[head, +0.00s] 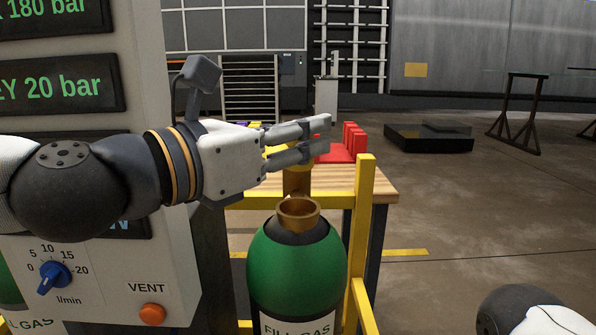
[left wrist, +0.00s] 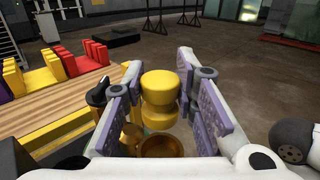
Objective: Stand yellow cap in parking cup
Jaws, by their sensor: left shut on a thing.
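The yellow cap (left wrist: 160,88), wide on top with a narrower waist, is between the fingers of my left gripper (left wrist: 160,100), which is shut on it. In the head view my left gripper (head: 318,138) reaches in from the left and its fingers hide most of the cap. An open bronze cup (head: 298,208) sits on top of a green gas cylinder (head: 297,262). In the left wrist view this bronze cup (left wrist: 162,147) shows below the cap, apart from it. I cannot tell whether this is the parking cup. My right gripper is out of view.
A bronze post (head: 297,183) stands behind the cup. A yellow frame (head: 363,215) runs beside the cylinder. A wooden table (head: 335,180) holds red blocks (head: 354,140). A grey control panel (head: 180,262) with a blue knob stands at left. Open floor lies at right.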

